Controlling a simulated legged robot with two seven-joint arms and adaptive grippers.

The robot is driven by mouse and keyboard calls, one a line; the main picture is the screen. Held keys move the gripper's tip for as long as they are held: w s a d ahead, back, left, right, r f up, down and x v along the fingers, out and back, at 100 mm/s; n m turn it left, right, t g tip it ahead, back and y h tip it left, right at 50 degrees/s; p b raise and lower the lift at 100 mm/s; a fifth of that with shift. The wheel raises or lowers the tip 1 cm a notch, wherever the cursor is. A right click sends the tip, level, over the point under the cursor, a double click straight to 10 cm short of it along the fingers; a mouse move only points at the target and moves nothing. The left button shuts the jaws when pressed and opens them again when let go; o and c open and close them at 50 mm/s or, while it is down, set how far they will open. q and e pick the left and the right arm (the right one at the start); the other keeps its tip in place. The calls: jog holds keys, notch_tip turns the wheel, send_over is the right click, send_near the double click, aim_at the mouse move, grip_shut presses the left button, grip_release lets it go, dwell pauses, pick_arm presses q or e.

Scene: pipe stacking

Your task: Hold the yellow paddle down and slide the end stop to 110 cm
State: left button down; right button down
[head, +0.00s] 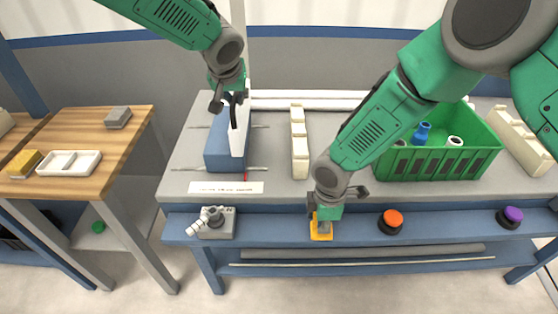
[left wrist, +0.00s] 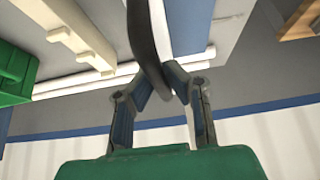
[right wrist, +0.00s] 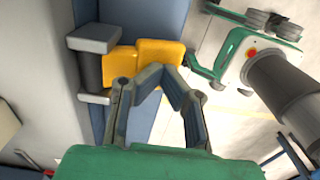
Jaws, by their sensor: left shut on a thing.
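The end stop is a blue block (head: 216,152) with a white upright plate (head: 238,140) and a dark curved handle (head: 233,112), on the left part of the grey bench. My left gripper (head: 231,98) is shut on that handle, which also shows between its fingers in the left wrist view (left wrist: 145,45). The yellow paddle (head: 321,231) is on the blue front rail. My right gripper (head: 326,208) is directly above it with its fingertips together. In the right wrist view the fingertips (right wrist: 165,72) overlap the paddle (right wrist: 145,58); contact is unclear.
A white scale strip (head: 226,188) lies in front of the end stop, its marks unreadable, with a red pointer (head: 245,176) near it. Cream notched supports (head: 299,145) and a green bin (head: 440,155) stand to the right. Orange (head: 392,219) and purple (head: 513,215) buttons are on the rail.

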pick_arm(q)
jog(key=shift+a, duration=0.1)
pick_arm(e)
jog(key=shift+r, duration=2.05)
pick_arm(q)
jog(key=a, duration=0.9)
jog(key=shift+a, duration=0.35)
jog(key=shift+w+r, duration=0.1)
jog(key=c, duration=1.3)
grip_release()
jog(key=shift+d, duration=0.1)
